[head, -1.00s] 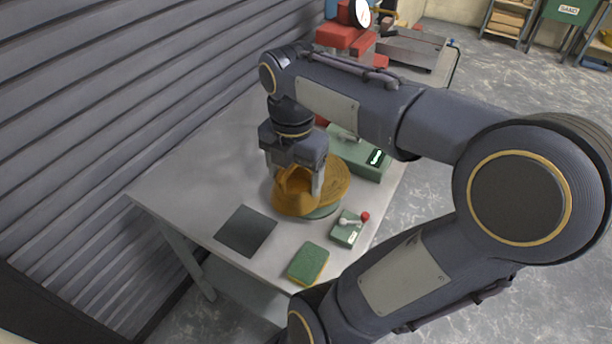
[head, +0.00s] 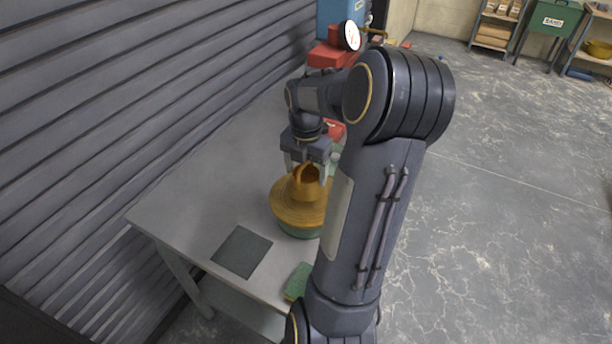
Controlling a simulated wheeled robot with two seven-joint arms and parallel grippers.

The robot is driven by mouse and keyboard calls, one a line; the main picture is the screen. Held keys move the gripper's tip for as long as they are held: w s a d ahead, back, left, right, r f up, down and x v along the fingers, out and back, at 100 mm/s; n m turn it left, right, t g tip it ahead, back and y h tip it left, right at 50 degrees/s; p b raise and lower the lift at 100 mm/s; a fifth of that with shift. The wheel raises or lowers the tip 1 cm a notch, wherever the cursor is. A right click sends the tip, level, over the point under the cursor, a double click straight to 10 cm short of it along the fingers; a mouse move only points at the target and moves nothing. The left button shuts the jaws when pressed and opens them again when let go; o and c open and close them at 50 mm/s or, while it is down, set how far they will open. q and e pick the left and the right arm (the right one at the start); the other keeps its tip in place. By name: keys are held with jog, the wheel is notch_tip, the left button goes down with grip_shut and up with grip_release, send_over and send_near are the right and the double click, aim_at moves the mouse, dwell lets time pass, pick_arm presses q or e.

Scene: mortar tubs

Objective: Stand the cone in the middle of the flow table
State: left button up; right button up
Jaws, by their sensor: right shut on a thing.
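The brass-coloured cone (head: 306,190) is between the fingers of my right gripper (head: 307,170), which is shut on it. The cone looks about upright, with its open top up. It is over the brass disc of the flow table (head: 288,214), toward the disc's back right in the picture. I cannot tell whether its lower rim touches the disc. The flow table has a green base and stands on the grey bench; my right arm hides part of its right side. My left gripper is not in view.
A dark square plate (head: 241,251) and a green sponge (head: 297,281) lie on the bench (head: 210,185) in front. A red machine with a dial gauge (head: 350,36) stands at the back. The bench's left side is clear. My right arm covers its right side.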

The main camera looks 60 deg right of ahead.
aim_at(306, 172)
jog(key=shift+w+d+f, duration=0.1)
jog(key=shift+d+f, duration=0.1)
jog(key=shift+f, duration=1.7)
jog(key=shift+f, duration=0.1)
jog(key=o, duration=1.2)
